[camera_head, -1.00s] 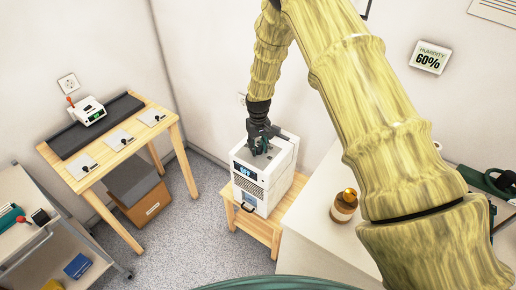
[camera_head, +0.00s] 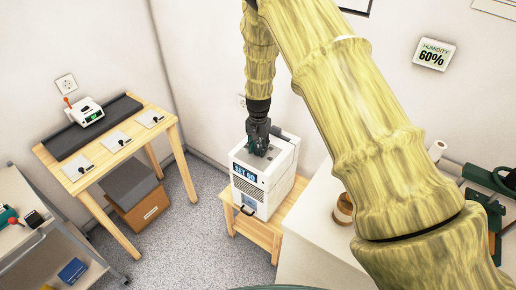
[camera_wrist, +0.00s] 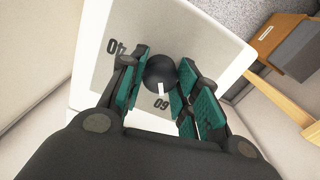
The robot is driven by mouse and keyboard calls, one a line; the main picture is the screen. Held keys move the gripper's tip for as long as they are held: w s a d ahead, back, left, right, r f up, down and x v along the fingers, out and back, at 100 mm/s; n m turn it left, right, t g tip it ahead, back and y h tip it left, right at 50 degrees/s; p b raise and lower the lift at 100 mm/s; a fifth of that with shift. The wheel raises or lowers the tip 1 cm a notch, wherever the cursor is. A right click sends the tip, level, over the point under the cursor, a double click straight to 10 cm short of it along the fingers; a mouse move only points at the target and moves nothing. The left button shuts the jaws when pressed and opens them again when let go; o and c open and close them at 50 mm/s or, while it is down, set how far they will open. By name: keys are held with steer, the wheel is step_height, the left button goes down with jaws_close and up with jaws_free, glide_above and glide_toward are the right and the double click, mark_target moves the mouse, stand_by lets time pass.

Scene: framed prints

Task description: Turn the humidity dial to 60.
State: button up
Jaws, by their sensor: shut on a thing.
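A white humidifier box (camera_head: 262,178) stands on a small wooden stand, with a lit blue display (camera_head: 245,174) on its front. The display seems to read SET and a number too small to be sure of. In the wrist view the black dial (camera_wrist: 159,68) sits on a grey panel (camera_wrist: 188,42) on top. The white pointer mark (camera_wrist: 161,89) faces the printed 60 (camera_wrist: 162,103); a printed 40 (camera_wrist: 118,47) is at the upper left. My gripper (camera_head: 258,151) is over the box top, its green-padded fingers shut on the dial from both sides.
A wooden table (camera_head: 88,176) is at the left, with open floor (camera_head: 190,228) between.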

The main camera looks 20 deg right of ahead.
mark_target(258, 148)
steer(key=shift+m, duration=0.4)
steer(key=o, duration=1.1)
steer(key=shift+c, duration=0.2)
steer(key=shift+r, duration=0.1)
step_height(258, 148, up, 12)
